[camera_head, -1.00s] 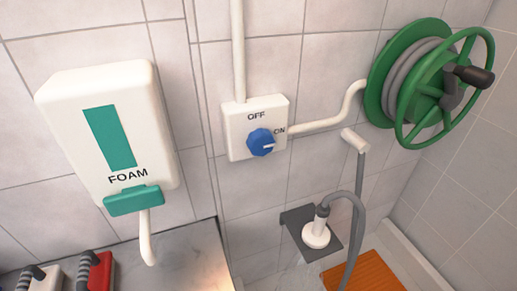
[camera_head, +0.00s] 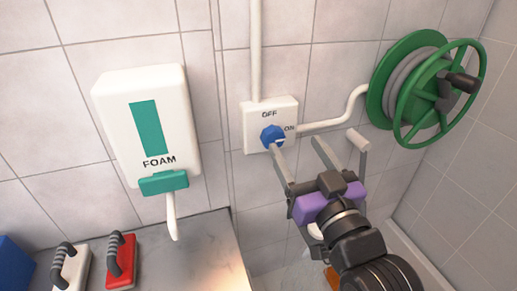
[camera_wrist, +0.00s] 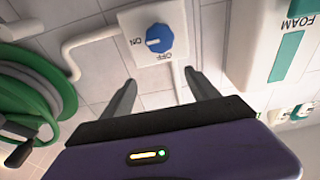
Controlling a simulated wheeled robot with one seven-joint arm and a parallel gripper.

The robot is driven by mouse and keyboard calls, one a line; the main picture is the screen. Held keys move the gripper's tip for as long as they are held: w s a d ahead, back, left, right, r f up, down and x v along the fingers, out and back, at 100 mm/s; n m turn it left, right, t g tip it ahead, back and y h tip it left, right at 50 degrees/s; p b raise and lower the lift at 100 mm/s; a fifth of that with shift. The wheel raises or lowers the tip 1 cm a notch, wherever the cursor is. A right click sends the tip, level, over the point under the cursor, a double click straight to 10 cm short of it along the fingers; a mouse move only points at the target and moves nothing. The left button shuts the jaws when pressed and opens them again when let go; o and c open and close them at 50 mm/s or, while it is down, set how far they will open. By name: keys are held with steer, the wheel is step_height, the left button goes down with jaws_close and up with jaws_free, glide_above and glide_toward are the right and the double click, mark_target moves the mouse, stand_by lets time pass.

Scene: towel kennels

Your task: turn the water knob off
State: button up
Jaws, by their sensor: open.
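The blue water knob (camera_head: 273,137) sits on a white wall box (camera_head: 257,116) marked OFF at the top and ON at the right. Its white pointer line faces right, toward ON. The wrist view shows the knob (camera_wrist: 159,38) and box upside down, beyond my fingers, with the pointer toward ON. My gripper (camera_head: 298,160) is open and empty, its two fingers spread below and right of the knob. In the head view the left fingertip appears close to the knob's lower edge; whether it touches cannot be told. In the wrist view the knob lies ahead between and beyond the fingertips (camera_wrist: 162,88).
A green hose reel (camera_head: 425,88) is on the wall at right, joined to the box by a white pipe (camera_head: 335,121). A white foam dispenser (camera_head: 150,125) hangs at left above a metal counter (camera_head: 205,255) with a red brush (camera_head: 121,261) and a white brush (camera_head: 71,268).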

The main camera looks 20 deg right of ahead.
mark_target(272, 137)
steer(key=w+a+f+g+p, duration=0.1)
steer(key=w+f, duration=0.2)
steer(key=w, duration=0.5)
steer(key=shift+f+g, duration=0.35)
steer(key=shift+g, duration=0.05)
steer(key=c, duration=1.4)
